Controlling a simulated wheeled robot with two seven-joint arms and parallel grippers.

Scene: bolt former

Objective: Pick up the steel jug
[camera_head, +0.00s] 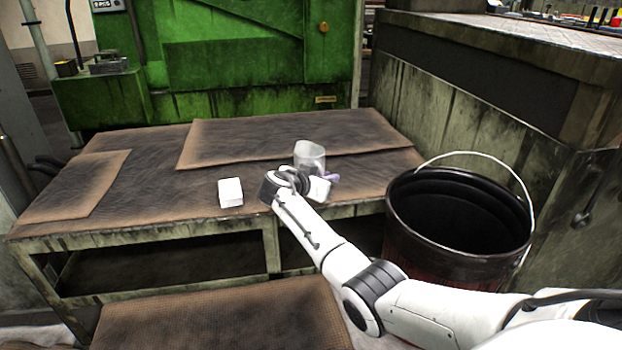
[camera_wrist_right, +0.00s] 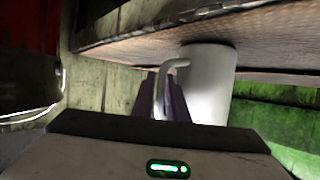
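The steel jug (camera_head: 309,158) stands upright on the brown worktable, near its right part, and looks pale grey. The wrist view is upside down and shows the jug's side (camera_wrist_right: 208,88) and its curved handle; its rim is hidden by the gripper body. My right gripper (camera_head: 330,177) is at the near right side of the jug. Its purple fingers (camera_wrist_right: 163,98) lie close together on both sides of the handle and look shut on it. The jug's base appears to rest on the table. My left gripper is not in view.
A small white box (camera_head: 230,193) sits left of my gripper on the worktable (camera_head: 160,165). A dark bucket (camera_head: 400,225) with a raised wire handle stands right of the table, beside my forearm. A green machine (camera_head: 240,60) is behind. The table's left side is mostly clear.

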